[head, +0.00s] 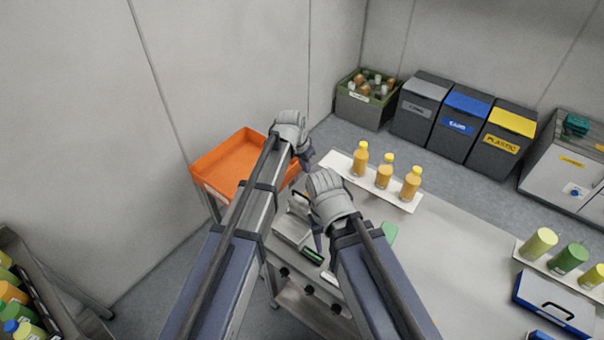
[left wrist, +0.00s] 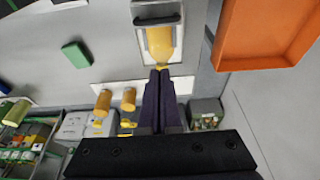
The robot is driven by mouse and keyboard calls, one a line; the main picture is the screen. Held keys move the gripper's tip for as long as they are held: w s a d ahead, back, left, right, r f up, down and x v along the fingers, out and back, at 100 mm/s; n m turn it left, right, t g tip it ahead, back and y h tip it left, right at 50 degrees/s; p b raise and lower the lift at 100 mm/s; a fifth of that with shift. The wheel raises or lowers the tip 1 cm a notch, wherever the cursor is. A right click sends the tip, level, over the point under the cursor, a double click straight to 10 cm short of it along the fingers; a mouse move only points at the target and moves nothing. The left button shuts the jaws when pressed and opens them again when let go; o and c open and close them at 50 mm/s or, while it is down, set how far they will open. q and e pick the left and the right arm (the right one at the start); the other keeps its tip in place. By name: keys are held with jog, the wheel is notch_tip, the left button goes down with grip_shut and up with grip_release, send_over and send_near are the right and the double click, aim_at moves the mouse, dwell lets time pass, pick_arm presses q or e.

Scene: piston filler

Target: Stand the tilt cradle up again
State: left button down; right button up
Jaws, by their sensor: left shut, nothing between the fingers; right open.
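The tilt cradle (left wrist: 138,48) shows in the left wrist view as a pale frame with a dark bar across it. A bottle of orange liquid (left wrist: 160,42) is in it, its yellow cap towards my fingers. In the head view my arms hide most of the machine (head: 290,228), and I cannot tell the cradle's exact tilt. My left gripper (head: 305,160) is shut and empty; in its wrist view the fingertips (left wrist: 160,72) are close by the cap, and contact cannot be told. My right gripper (head: 318,240) is open, in front of the machine.
An orange tray (head: 222,158) stands left of the machine. Several orange bottles stand on a white strip (head: 400,200) at the table's far side. A green block (head: 389,234) lies right of my right gripper. Bins (head: 460,115) stand behind; the table's middle (head: 460,260) is clear.

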pick_arm(q)
jog(key=b, duration=1.1)
send_near(303, 199)
jog(key=w+d+f, duration=0.1)
jog(key=w, duration=0.1)
jog(key=w+d+f, duration=0.1)
jog(key=w+f, duration=0.1)
jog(key=w+d+f, duration=0.2)
jog(key=shift+d, duration=0.1)
jog(key=s+a, duration=0.1)
jog(key=s+a+r+p, duration=0.1)
jog(key=shift+s, duration=0.4)
jog(key=shift+s+a+r+p, duration=0.15)
jog(key=shift+s+a+p, duration=0.1)
jog(key=shift+s+p, duration=0.1)
jog(key=shift+w, duration=0.1)
jog(key=shift+s+a+b, duration=0.25)
jog(key=shift+s+b, duration=0.05)
jog(key=shift+s, duration=0.15)
